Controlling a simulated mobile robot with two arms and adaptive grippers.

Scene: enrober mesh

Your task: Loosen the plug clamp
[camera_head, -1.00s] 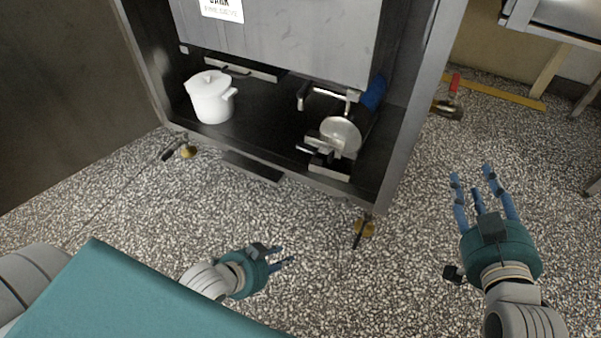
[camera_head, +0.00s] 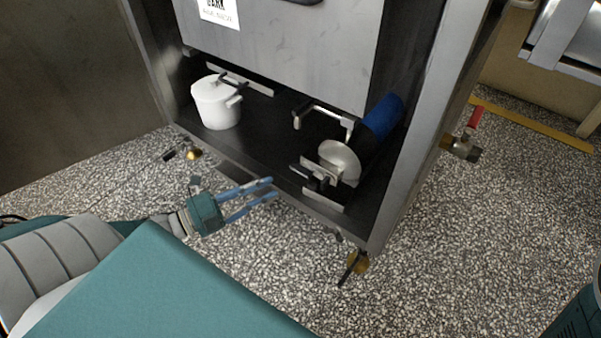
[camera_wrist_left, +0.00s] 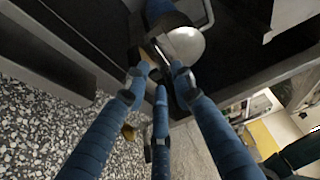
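The plug clamp (camera_head: 319,178) appears to be the dark-and-metal fitting at the front of a pale round disc (camera_head: 340,160), low inside the cabinet. I cannot make out its exact parts. In the left wrist view the disc (camera_wrist_left: 186,45) shows just beyond my fingertips, with the metal fitting (camera_wrist_left: 151,52) partly hidden behind them. My left gripper (camera_head: 272,187) is open and empty, its fingers apart and pointing right toward the clamp. It is left of the clamp, with a gap between them in the head view. My right gripper is not in view.
A white lidded pot (camera_head: 216,103) stands in the cabinet at left. A blue cylinder (camera_head: 381,117) lies behind the disc, and a bent metal handle (camera_head: 322,112) stands beside it. The cabinet's right post (camera_head: 413,130) borders the opening. A red-handled valve (camera_head: 464,147) sticks out at right.

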